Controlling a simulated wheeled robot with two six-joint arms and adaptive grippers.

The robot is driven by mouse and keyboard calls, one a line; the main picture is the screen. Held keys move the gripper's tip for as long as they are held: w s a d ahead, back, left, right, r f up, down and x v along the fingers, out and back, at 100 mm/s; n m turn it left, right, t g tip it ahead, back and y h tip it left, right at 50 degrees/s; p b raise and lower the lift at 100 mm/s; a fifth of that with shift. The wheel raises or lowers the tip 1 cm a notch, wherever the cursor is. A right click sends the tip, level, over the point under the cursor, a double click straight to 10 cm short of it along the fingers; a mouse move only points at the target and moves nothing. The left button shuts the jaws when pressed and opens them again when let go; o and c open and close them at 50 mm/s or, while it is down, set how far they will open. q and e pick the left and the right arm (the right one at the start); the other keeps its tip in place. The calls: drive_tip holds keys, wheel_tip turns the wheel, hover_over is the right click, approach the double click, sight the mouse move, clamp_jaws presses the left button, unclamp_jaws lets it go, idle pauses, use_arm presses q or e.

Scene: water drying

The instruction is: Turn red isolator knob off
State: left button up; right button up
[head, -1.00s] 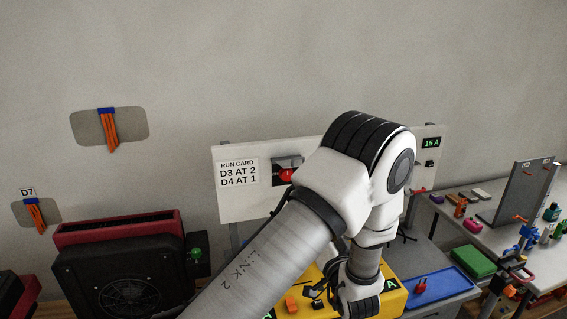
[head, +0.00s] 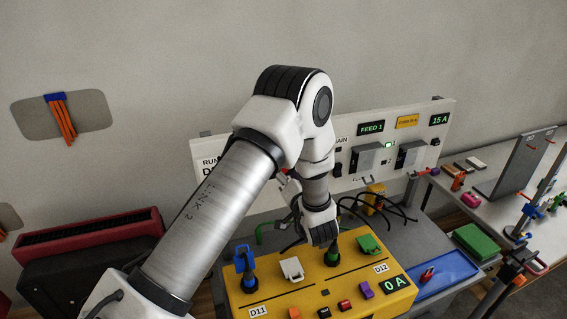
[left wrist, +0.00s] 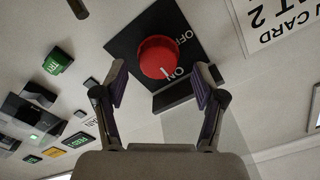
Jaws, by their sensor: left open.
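The red isolator knob (left wrist: 157,57) sits on a black square plate on the white panel. Its white mark points toward the ON label; OFF is printed farther up the plate. My left gripper (left wrist: 162,76) is open, with one finger on each side of the knob's near edge. I see gaps between the fingers and the knob; whether they reach its depth I cannot tell. In the head view my left arm comes in from the left and hides most of the knob and gripper. My right gripper is not in view.
The white panel (head: 420,125) carries displays reading FEED 1 and 15 A. Below it stands a yellow box (head: 345,299) with coloured plugs and a 0 A display. A blue tray (head: 447,272) lies to its right. Black cables (head: 365,207) lie behind the box.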

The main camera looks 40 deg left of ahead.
use_arm(q)
drive_tip(key=shift+w+a+f, duration=0.2)
drive_tip(key=shift+w+a, duration=0.1)
drive_tip(key=shift+a, duration=0.35)
drive_tip(key=shift+w+a+f, duration=0.2)
drive_tip(key=shift+w+a, duration=0.05)
drive_tip(key=shift+a, duration=0.35)
drive_tip(key=shift+s+d+r, duration=0.1)
drive_tip(key=shift+d+r, duration=0.05)
drive_tip(key=shift+d, duration=0.15)
drive_tip(key=shift+s+d+r, duration=0.1)
drive_tip(key=shift+d+r, duration=0.05)
drive_tip(key=shift+d, duration=0.05)
drive_tip(key=c, duration=0.5)
drive_tip(key=shift+d, duration=0.1)
drive_tip(key=c, duration=0.6)
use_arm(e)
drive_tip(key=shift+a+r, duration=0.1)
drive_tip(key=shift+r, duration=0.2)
use_arm(q)
drive_tip(key=shift+c, duration=0.2)
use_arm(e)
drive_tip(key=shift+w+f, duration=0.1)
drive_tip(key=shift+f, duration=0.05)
